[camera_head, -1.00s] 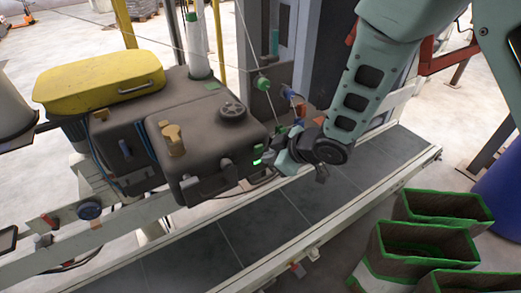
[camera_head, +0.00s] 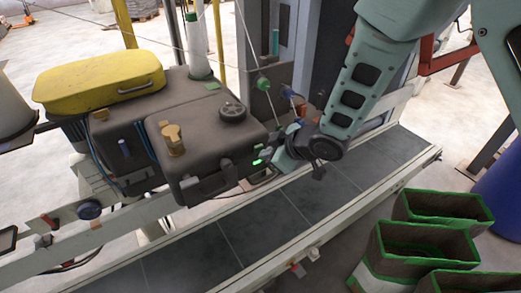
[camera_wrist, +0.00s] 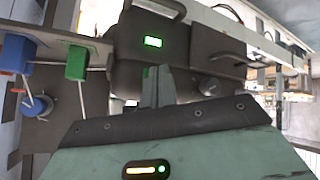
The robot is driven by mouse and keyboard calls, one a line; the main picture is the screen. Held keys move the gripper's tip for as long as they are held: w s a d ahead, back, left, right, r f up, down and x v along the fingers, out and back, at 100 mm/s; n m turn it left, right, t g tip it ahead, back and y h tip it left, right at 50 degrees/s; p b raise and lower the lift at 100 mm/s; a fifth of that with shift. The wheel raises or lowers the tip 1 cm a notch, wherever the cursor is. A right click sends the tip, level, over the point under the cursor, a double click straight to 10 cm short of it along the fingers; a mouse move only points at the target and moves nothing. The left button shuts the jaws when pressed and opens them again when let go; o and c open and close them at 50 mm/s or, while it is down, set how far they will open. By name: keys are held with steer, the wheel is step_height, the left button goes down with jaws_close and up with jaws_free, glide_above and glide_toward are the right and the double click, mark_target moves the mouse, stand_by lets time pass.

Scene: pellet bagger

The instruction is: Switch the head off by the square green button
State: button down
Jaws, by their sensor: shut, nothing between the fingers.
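The dark sewing-head-like machine housing (camera_head: 205,150) stands over the conveyor, and a small lit green rectangle (camera_head: 257,162) glows on its right end. In the wrist view the lit green rectangle (camera_wrist: 153,41) sits above my fingertips. A smaller, dimmer green patch (camera_wrist: 147,72) shows right at the fingertips, partly hidden by them; I cannot tell whether it is the square button. My gripper (camera_head: 275,157) is shut and empty, close to that end of the housing. Its fingers (camera_wrist: 158,85) point at the housing; contact cannot be told.
A green knob (camera_wrist: 77,62) and a blue knob (camera_wrist: 15,55) on levers stand left of my fingers in the wrist view. The conveyor belt (camera_head: 290,215) runs below my gripper. Green-rimmed bags (camera_head: 425,245) stand at the front right. A yellow cover (camera_head: 98,82) tops the machine.

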steer(key=shift+w+a, duration=0.2)
steer(key=shift+w, duration=0.1)
stand_by(0.4)
steer(key=shift+s, duration=0.1)
steer(key=shift+s+d+b, duration=0.35)
steer(key=shift+s+d, duration=0.2)
steer(key=shift+s, duration=0.15)
steer(key=shift+s+d+b, duration=0.4)
steer(key=shift+s+d, duration=0.15)
steer(key=shift+s, duration=0.25)
steer(key=shift+s+d+b, duration=0.35)
steer(key=shift+s+d, duration=0.2)
steer(key=shift+s, duration=0.3)
steer(key=shift+s+d+b, duration=0.4)
steer(key=shift+s+d, duration=0.15)
steer(key=shift+s, duration=0.25)
